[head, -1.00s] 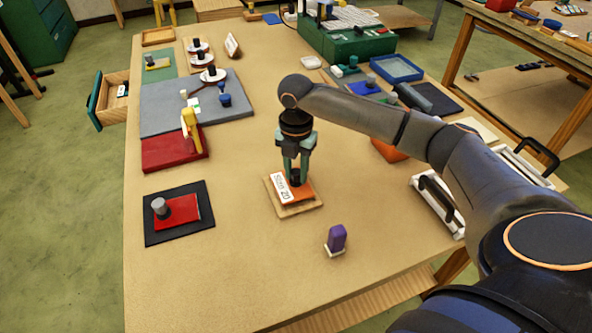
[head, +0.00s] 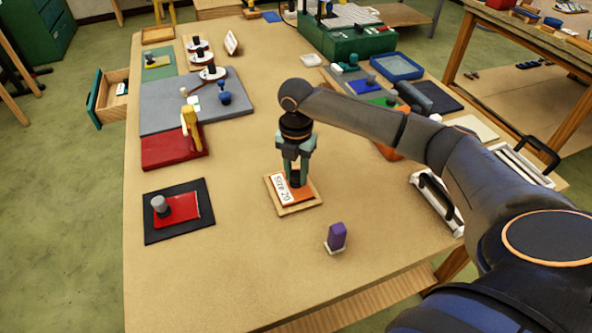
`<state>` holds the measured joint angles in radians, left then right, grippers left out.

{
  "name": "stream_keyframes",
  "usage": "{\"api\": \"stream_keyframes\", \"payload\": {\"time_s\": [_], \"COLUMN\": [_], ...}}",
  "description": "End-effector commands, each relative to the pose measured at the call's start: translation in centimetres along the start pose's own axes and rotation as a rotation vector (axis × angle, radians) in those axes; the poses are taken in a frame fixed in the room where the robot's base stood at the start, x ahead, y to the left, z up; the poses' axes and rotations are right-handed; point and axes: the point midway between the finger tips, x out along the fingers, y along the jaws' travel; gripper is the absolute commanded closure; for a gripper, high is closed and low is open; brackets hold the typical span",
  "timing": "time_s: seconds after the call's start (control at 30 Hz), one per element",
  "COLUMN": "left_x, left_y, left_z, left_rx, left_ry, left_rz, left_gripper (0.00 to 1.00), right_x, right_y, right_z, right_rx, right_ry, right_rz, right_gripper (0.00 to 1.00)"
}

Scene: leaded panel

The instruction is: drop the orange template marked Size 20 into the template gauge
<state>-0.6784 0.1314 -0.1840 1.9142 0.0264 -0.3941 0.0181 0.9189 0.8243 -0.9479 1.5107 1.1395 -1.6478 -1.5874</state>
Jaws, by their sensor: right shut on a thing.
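The orange template (head: 299,194) with a white label reading Size 20 (head: 281,190) lies flat on or just over a small light wooden base (head: 299,209) in the middle of the table. My right gripper (head: 294,179) points straight down and is shut on the template's dark knob, which its fingers partly hide. I cannot tell whether the template touches the base. No label marks the template gauge, so I cannot tell for sure which thing it is. My left gripper is not in view.
A purple block (head: 337,236) stands in front of the base. To the left, a red plate with a grey knob (head: 177,209) lies on a black mat (head: 209,229). A white frame with a dark handle (head: 437,205) stands at right.

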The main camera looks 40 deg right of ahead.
Motion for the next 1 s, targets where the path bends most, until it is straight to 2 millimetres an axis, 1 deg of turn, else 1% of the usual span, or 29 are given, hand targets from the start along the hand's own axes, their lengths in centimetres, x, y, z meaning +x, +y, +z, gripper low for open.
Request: {"api": "stream_keyframes", "payload": {"time_s": [0.2, 0.23, 0.5, 0.53, 0.77, 0.83, 0.93, 1.0], "left_x": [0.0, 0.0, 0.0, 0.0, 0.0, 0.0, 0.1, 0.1], "left_y": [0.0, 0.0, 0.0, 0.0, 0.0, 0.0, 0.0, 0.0], "left_z": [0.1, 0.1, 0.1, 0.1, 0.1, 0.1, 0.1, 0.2], "left_rx": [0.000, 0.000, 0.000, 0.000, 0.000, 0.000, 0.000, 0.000], "left_ry": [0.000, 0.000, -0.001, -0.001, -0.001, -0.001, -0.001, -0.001], "left_rz": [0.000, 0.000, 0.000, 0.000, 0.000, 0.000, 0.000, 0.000], "left_gripper": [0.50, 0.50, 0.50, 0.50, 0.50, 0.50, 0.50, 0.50], "right_x": [0.6, 0.6, 0.5, 0.5, 0.5, 0.2, -0.8, -2.0], "right_y": [0.0, 0.0, 0.0, 0.0, 0.0, 0.0, 0.1, 0.1], "right_z": [0.0, 0.0, 0.0, 0.0, 0.0, 0.0, 0.0, 0.0], "right_rx": [0.000, -0.001, -0.001, -0.001, -0.001, -0.001, -0.001, -0.002], "right_ry": [0.000, 0.000, 0.000, 0.000, 0.000, 0.000, 0.000, -0.001], "right_rz": [-0.001, 0.000, 0.000, 0.000, 0.000, 0.001, 0.003, 0.004], "right_gripper": [1.00, 0.65, 0.35, 0.32, 0.32, 0.32, 0.32, 0.32]}}
